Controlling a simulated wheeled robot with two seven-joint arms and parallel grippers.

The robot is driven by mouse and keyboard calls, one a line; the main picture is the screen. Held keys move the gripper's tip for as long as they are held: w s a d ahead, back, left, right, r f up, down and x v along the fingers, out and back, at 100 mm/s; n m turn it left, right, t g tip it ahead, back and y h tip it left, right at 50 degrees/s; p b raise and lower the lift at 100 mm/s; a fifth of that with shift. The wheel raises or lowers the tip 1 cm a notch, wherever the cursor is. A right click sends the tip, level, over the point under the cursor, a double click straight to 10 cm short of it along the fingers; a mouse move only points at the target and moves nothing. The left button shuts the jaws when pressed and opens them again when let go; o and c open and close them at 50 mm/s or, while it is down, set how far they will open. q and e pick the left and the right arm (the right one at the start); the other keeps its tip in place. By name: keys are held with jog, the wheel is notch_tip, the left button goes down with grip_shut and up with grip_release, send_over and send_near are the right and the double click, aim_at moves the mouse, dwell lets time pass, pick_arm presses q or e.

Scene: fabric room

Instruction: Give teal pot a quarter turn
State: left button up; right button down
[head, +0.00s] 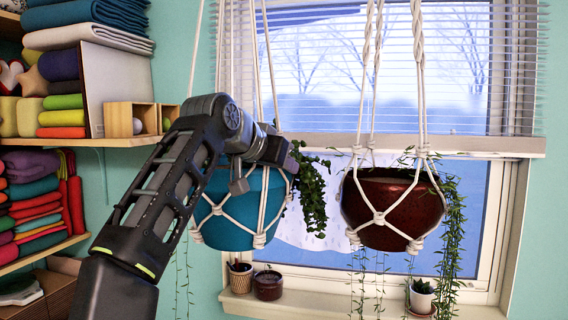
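The teal pot (228,232) hangs in a white knotted rope hanger in front of the window, left of centre in the head view. A trailing green plant (312,195) spills over its right side. My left arm reaches up from the lower left and covers the pot's upper left part and much of its rim. My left gripper (285,152) is at the rim, near the hanger ropes and the plant. Its fingertips are not clear, so I cannot tell whether it is open or touching the pot. My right gripper is not in view.
A dark red pot (392,210) hangs in a similar rope hanger to the right, with trailing vines. Small pots (268,284) stand on the windowsill (330,306) below. Shelves (85,141) with folded fabric and small wooden boxes (131,120) are at left.

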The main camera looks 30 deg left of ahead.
pick_arm(q)
jog(key=shift+w+f, duration=0.15)
jog(key=shift+w, duration=0.25)
jog(key=shift+c, duration=0.3)
grip_shut()
dwell(0.9)
